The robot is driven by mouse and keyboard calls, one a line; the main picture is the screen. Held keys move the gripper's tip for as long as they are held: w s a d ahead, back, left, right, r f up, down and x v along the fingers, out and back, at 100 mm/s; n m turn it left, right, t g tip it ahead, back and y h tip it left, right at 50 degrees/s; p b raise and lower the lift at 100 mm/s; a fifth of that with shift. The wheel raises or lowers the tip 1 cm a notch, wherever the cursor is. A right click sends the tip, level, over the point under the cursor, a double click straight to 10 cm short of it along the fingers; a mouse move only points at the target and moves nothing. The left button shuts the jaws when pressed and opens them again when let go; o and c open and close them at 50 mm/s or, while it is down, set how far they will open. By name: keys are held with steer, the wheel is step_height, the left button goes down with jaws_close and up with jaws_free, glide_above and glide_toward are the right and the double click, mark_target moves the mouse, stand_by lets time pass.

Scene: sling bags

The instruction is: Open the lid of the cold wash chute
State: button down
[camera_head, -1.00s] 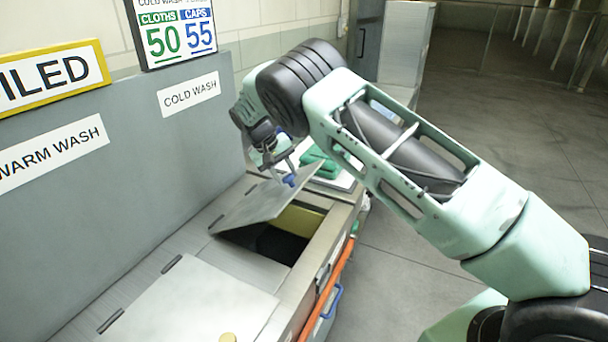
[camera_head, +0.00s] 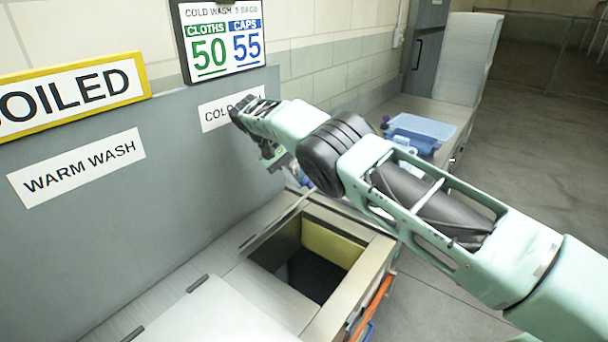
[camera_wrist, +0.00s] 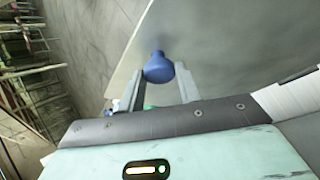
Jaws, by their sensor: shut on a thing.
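The cold wash chute (camera_head: 348,292) stands open below the COLD WASH label (camera_head: 228,108). I see into its dark square hole with a yellowish inner wall. Its grey lid (camera_head: 278,222) is swung up on the hinge side and shows almost edge-on. In the wrist view the lid (camera_wrist: 235,40) is a broad grey plate with a blue knob (camera_wrist: 158,68). My gripper (camera_wrist: 160,82) is shut on the knob, one finger on each side. In the head view my gripper (camera_head: 280,160) is above the chute's back edge, its fingertips partly hidden by my arm.
The closed pale warm wash lid (camera_head: 215,315) is at the front left. The grey back panel (camera_head: 160,190) stands close behind the lid. A blue tray (camera_head: 422,127) sits on the counter beyond my arm. Open floor (camera_head: 520,160) lies to the right.

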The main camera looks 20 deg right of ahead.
steer(key=shift+w, duration=0.1)
stand_by(0.3)
steer(key=c, duration=1)
jaws_free()
step_height(320, 180, up, 10)
steer(key=p, duration=0.2)
